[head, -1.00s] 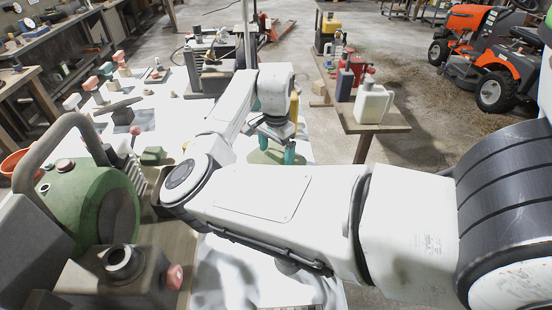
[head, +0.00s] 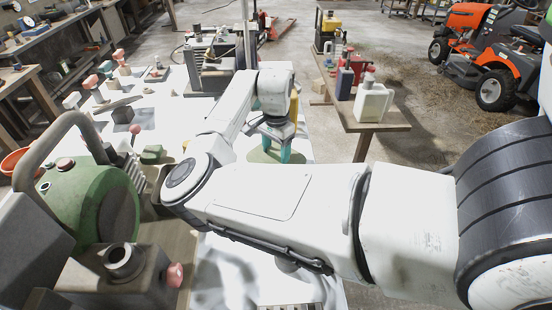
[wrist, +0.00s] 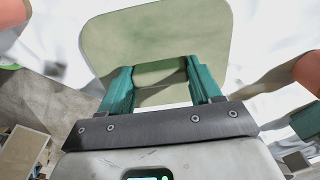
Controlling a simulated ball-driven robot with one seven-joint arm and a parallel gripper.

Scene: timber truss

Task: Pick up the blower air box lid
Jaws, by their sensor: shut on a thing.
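The blower air box lid appears as a pale green plate with rounded corners (wrist: 160,35) in the wrist view. It also shows in the head view (head: 262,157), partly hidden by my gripper. My gripper (wrist: 158,78) has two teal fingers, one on each side of a raised pale green part of the lid, and is shut on it. In the head view my gripper (head: 274,150) points down at the lid over the white-covered table. The fingertips' exact contact is partly hidden, and I cannot tell whether the lid is clear of the table.
A green rounded machine (head: 90,205) with a curved handle stands at the near left. Several small parts lie on the white cover to the left. A bench (head: 372,126) with a cream jug (head: 372,103) stands to the right. An orange mower (head: 490,60) is farther right.

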